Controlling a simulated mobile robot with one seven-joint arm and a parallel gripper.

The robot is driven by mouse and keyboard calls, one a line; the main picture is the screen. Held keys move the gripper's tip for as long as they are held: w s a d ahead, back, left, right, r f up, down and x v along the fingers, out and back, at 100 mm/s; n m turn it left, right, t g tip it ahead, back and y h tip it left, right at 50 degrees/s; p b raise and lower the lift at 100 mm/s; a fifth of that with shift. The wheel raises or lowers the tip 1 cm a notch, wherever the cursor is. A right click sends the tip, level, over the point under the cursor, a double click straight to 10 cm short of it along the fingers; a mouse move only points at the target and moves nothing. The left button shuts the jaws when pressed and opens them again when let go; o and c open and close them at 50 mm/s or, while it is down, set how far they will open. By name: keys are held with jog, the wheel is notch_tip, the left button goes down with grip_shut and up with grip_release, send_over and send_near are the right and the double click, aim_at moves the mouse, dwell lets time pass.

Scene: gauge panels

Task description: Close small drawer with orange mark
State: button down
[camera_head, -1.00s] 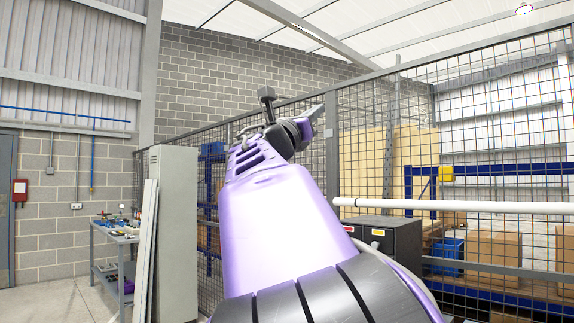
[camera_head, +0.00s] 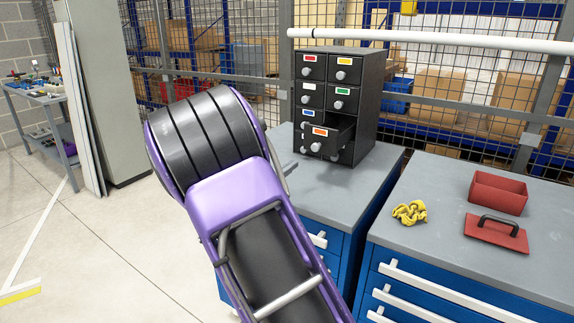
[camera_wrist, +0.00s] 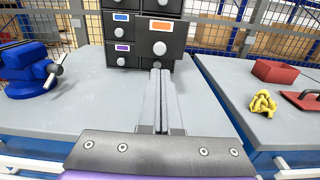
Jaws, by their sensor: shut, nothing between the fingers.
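The small drawer with the orange mark (camera_head: 328,142) sticks out of the black drawer cabinet (camera_head: 371,88), low in its right column. In the wrist view the same drawer (camera_wrist: 175,44) shows its orange label and round pale knob, and its front stands nearer than the drawers beside it. My gripper (camera_wrist: 160,74) is shut and empty, its fingers pointing at the cabinet. The fingertips appear just below the knob in the picture; I cannot tell whether they touch anything. In the head view my arm hides most of the gripper.
The cabinet stands on a grey-topped blue workbench (camera_head: 343,186). A blue vise (camera_wrist: 28,70) is at left in the wrist view. A mesh fence stands behind.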

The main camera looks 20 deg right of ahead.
aim_at(314, 148)
jog(key=x, duration=1.1)
jog(key=shift+b, duration=0.3)
jog(key=shift+w, duration=0.1)
